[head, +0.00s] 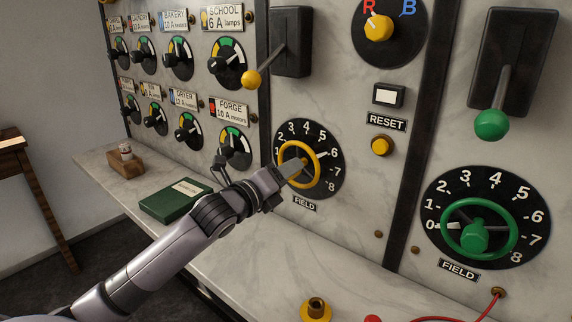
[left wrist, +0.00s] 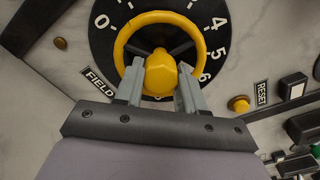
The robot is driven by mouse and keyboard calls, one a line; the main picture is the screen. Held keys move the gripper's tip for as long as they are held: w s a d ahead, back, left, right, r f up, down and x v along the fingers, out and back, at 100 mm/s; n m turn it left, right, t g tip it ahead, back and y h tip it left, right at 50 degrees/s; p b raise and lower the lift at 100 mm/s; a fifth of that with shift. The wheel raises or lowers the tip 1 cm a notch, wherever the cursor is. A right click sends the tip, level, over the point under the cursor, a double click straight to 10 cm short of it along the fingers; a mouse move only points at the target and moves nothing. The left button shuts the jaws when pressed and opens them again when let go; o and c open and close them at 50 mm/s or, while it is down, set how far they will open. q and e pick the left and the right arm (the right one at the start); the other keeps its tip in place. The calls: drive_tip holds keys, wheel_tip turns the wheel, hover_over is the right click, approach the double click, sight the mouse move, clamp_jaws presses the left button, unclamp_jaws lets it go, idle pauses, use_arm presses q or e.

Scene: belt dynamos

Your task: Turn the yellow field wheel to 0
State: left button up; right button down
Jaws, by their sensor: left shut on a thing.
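The yellow field wheel (head: 317,165) is on a black numbered dial (head: 340,163) on the marble panel, above a FIELD label. A pale pointer mark seems to lie near the 6. My left gripper (head: 295,170) reaches the wheel's hub from the lower left and hides part of the wheel and the low numbers. In the left wrist view my left gripper (left wrist: 161,85) has its two fingers on either side of the yellow hub (left wrist: 161,74), inside the rim (left wrist: 121,45). It is shut on the hub. My right gripper is not in view.
A green field wheel (head: 474,238) is at right, its pointer near 0. A yellow-knobbed lever (head: 252,79) and green-knobbed lever (head: 491,124) stick out above. A green book (head: 175,200) and wooden block (head: 125,163) lie on the shelf. A red cable (head: 490,306) hangs lower right.

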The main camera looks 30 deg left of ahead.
use_arm(q)
drive_tip(key=shift+n+p, duration=0.95)
drive_tip(key=shift+n, duration=16.55)
drive_tip(key=o, duration=1)
drive_tip(key=shift+o, duration=0.2)
